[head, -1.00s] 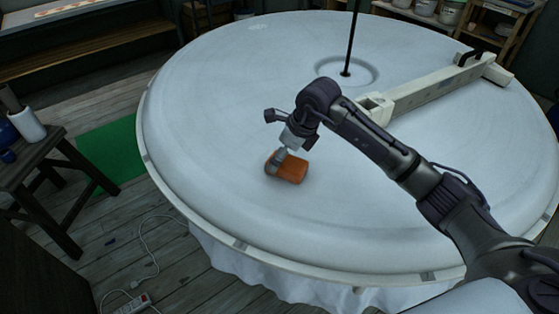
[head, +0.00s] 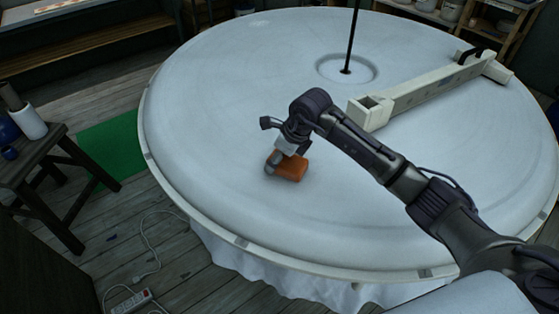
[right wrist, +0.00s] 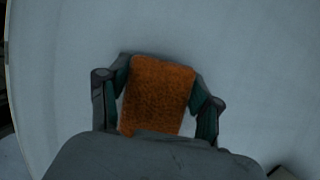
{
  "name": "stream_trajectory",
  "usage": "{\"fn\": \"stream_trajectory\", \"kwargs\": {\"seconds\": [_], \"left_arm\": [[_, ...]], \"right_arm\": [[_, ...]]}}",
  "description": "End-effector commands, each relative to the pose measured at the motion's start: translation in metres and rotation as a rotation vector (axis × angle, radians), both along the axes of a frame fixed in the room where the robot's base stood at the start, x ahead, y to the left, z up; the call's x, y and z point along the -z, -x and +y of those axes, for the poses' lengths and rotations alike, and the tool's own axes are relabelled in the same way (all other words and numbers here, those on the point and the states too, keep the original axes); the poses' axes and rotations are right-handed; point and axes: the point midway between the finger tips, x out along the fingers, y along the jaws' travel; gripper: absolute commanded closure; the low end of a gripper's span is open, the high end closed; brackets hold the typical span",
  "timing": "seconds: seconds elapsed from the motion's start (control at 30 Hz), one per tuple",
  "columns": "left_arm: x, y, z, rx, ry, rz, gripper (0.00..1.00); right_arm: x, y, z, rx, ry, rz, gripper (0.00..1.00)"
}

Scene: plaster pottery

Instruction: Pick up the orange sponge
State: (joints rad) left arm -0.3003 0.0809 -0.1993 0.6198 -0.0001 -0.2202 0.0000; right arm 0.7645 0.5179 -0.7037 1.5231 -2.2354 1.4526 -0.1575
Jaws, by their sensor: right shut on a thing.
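The orange sponge (head: 290,169) is a small block on the white round table (head: 215,110), toward its front left. My right gripper (head: 279,162) is over the sponge, its fingers on either side. In the right wrist view the sponge (right wrist: 160,90) sits between the two fingers of my right gripper (right wrist: 160,92), which is shut on it. I cannot tell whether the sponge is clear of the surface. My left gripper is not in view.
A pale beam (head: 425,88) lies across the table's right side, and a thin black rod (head: 351,40) rises near the centre. A dark stool (head: 40,165) stands at the left, with a power strip (head: 133,302) on the floor. The table's left part is clear.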

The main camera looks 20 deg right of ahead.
Motion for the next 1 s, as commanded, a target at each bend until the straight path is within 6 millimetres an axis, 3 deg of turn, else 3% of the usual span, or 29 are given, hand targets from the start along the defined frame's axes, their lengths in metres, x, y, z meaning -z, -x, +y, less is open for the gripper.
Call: {"fn": "stream_trajectory", "kwargs": {"seconds": [0.27, 0.47, 0.8, 1.0], "left_arm": [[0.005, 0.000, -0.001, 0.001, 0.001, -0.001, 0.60], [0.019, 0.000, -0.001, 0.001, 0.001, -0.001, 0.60], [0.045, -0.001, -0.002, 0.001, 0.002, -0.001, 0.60], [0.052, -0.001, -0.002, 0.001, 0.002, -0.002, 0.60]], "right_arm": [[-0.009, -0.001, 0.000, 0.000, 0.000, -0.004, 0.60], [-0.040, -0.002, 0.000, -0.001, 0.001, -0.009, 0.60], [-0.084, -0.044, -0.063, 0.006, -0.001, -0.003, 0.60], [-0.103, -0.061, -0.087, 0.003, -0.001, -0.002, 0.60]]}}
